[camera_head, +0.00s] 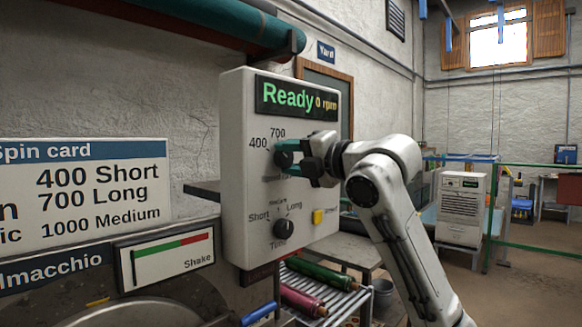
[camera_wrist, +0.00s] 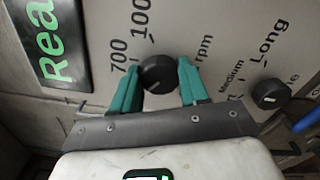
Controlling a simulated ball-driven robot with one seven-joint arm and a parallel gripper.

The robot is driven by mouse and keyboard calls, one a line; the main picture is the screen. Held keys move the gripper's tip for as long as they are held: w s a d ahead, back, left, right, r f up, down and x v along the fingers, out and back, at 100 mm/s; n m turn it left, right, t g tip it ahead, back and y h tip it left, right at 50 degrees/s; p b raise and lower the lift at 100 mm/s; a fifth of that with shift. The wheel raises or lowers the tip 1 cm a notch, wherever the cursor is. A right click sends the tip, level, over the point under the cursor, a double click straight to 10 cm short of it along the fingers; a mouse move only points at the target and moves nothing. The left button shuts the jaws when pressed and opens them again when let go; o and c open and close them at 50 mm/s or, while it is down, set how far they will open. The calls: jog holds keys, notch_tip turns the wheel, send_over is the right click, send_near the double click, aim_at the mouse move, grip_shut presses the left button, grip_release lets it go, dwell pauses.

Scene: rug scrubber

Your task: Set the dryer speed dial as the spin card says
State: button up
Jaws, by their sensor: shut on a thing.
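The white dryer control panel (camera_head: 240,190) shows "Ready 0 rpm" on its display (camera_head: 297,97). My gripper (camera_head: 286,157) is at the upper dial, its teal fingers on either side of the black speed dial (camera_wrist: 158,74) and shut on it. The labels 400 and 700 show beside it in the head view; 700 and part of 1000 show in the wrist view. I cannot tell where its pointer stands. The Time dial (camera_head: 284,229) below is free. The spin card (camera_head: 90,190) reads 400 Short, 700 Long, 1000 Medium; its row names are cut off at the left.
A yellow button (camera_head: 318,217) is at the panel's lower right. A Shake gauge (camera_head: 170,261) with a red and green bar is at the lower left. Rollers (camera_head: 320,275) lie on a rack below the panel. Open floor lies to the right, past a green rail (camera_head: 492,222).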

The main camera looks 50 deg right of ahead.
jog(key=shift+f+n, duration=0.15)
jog(key=shift+n, duration=0.55)
jog(key=shift+b, duration=0.35)
jog(key=o, duration=1.1)
jog(key=shift+c, duration=0.2)
jog(key=s, duration=1)
jog(key=shift+s+d+b, duration=0.15)
jog(key=shift+s+b, duration=0.25)
